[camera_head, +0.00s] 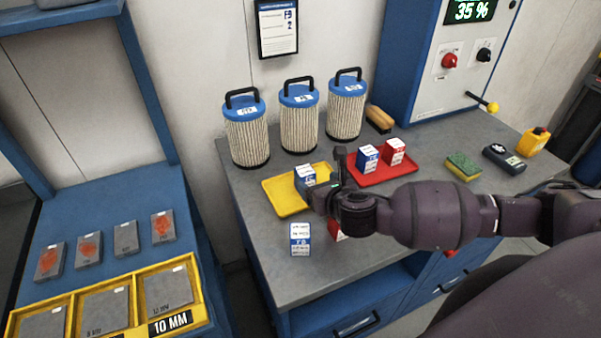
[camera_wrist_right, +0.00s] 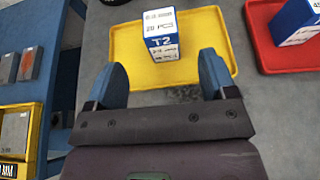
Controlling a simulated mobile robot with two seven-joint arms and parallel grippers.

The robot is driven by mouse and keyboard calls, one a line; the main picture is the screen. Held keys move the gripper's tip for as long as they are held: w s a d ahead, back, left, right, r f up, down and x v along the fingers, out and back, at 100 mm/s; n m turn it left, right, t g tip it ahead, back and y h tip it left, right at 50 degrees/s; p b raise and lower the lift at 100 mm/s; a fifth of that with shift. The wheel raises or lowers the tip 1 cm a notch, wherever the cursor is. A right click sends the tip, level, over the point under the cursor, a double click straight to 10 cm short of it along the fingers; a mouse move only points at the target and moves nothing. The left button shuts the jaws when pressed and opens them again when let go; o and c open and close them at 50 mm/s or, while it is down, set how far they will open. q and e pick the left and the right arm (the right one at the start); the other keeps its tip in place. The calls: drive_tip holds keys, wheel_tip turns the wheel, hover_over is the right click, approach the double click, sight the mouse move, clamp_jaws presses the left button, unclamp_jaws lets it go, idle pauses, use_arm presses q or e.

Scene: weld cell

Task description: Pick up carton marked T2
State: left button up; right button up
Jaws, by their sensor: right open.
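The carton marked T2 (camera_wrist_right: 163,40) is blue and white and stands upright on the yellow tray (camera_wrist_right: 122,46). In the head view the carton (camera_head: 305,179) stands on the same tray (camera_head: 285,198), partly hidden by my right gripper. My right gripper (camera_head: 328,184) is open and empty, above the tray's right front side. In the right wrist view its two blue fingertips (camera_wrist_right: 161,75) are spread on either side of the line to the carton, which lies just beyond them. My left gripper is not in view.
A red tray (camera_head: 413,171) with a blue carton (camera_head: 367,158) and a red carton (camera_head: 393,152) is to the right. Another blue-white carton (camera_head: 300,239) stands near the bench's front left. A red carton (camera_head: 335,231) is mostly hidden below my arm. Several filters (camera_head: 247,135) stand behind.

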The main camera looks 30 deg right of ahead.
sight(308, 174)
drive_tip(key=x, duration=0.5)
drive_tip(key=shift+p+x, duration=0.45)
drive_tip(key=shift+x, duration=2.25)
drive_tip(key=shift+r, duration=0.2)
drive_tip(key=shift+c, duration=0.2)
drive_tip(key=c, duration=1)
